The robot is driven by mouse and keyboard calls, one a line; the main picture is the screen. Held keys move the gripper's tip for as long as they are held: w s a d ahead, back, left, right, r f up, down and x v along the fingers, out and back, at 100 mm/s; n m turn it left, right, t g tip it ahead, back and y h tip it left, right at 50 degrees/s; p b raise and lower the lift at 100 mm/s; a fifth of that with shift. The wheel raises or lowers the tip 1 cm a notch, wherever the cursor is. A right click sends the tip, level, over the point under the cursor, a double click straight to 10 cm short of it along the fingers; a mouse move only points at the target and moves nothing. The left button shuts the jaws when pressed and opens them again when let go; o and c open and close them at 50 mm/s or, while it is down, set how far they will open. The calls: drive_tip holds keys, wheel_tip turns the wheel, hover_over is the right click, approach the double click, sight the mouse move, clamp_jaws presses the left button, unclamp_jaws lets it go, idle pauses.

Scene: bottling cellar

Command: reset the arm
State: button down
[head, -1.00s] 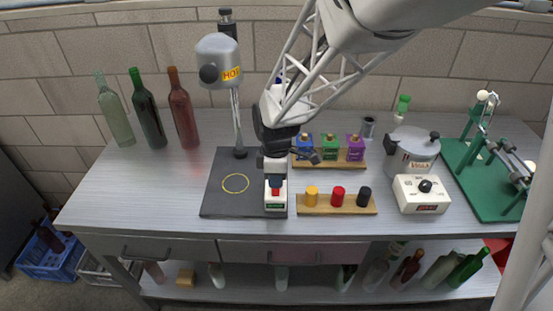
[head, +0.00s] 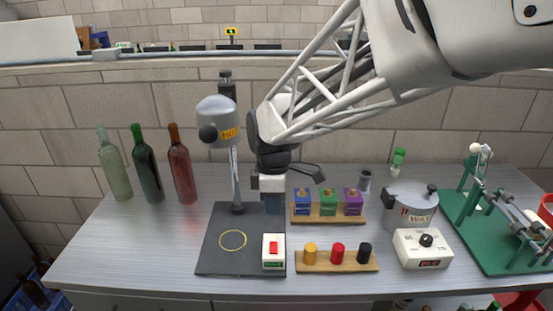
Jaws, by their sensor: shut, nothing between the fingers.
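My gripper (head: 272,206) is shut and empty. It points down over the back right part of the dark mat (head: 217,262). In the picture it is just behind a white switch box (head: 273,262) with a red button, and apart from it. My arm reaches in from the upper right. The fingertips are small and partly blend with the dark mat.
A grey heat head (head: 216,118) marked HOT stands close left of my gripper. Three bottles (head: 181,170) stand at left. Coloured boxes (head: 328,202), caps on a wooden strip (head: 337,254), a pot (head: 410,208), a dial box (head: 423,248) and a green-based machine (head: 490,240) fill the right.

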drive_tip(key=shift+r, duration=0.2)
idle(0.3)
drive_tip(key=s+d+r+m+t, duration=0.2)
drive_tip(key=s+d+m, duration=0.7)
drive_tip(key=d, duration=0.1)
drive_tip(key=s+d+r+m+t, duration=0.2)
drive_tip(key=s+d+m, duration=0.7)
drive_tip(key=d, duration=0.1)
drive_tip(key=shift+s, duration=0.4)
